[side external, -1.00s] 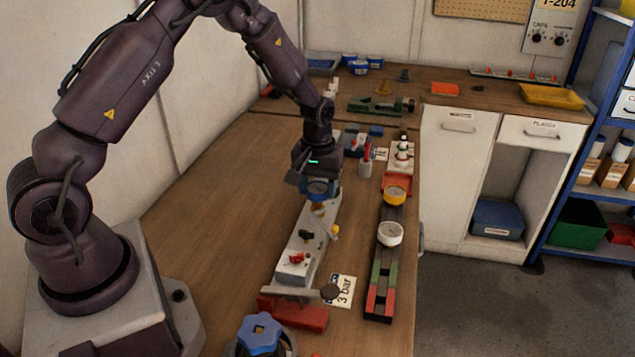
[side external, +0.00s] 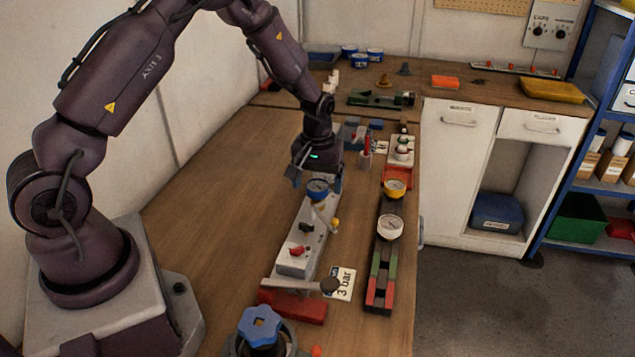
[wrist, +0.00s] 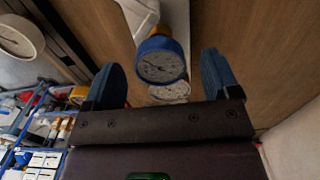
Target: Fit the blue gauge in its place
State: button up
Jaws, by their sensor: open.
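The blue gauge (side external: 317,186), with a blue rim and pale dial, stands at the far end of the grey block (side external: 303,240) on the bench. In the wrist view the blue gauge (wrist: 160,62) shows its dial towards the camera, with a brass-coloured part behind it at the pale block. How deep its stem sits is hidden. My gripper (side external: 317,172) is just above and behind the gauge. In the wrist view its two blue-padded fingers (wrist: 158,75) are spread on either side of the gauge, with visible gaps.
To the right, a dark rack (side external: 381,255) holds a yellow gauge (side external: 395,188) and a white gauge (side external: 390,227). A "3 bar" card (side external: 341,284) lies by the block's near end. A blue handwheel (side external: 260,326) stands in front. The bench left of the block is clear.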

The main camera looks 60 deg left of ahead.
aim_at(312, 188)
notch_tip(312, 188, up, 12)
jog(key=shift+r, duration=0.15)
dwell(0.5)
jog(key=s+d+r+m+t, duration=0.2)
jog(key=s+d+r+m, duration=0.1)
jog(key=s, duration=0.4)
jog(key=s+d+r+m+t, duration=0.1)
jog(key=s+d+r+m, duration=0.2)
jog(key=s+r, duration=0.3)
jog(key=s+d+r+m+t, duration=0.2)
jog(key=s+d+r+m, duration=0.1)
jog(key=s, duration=0.6)
notch_tip(312, 188, up, 2)
jog(key=shift+d+r+t, duration=0.2)
jog(key=shift+d+t, duration=0.1)
jog(key=shift+d, duration=0.15)
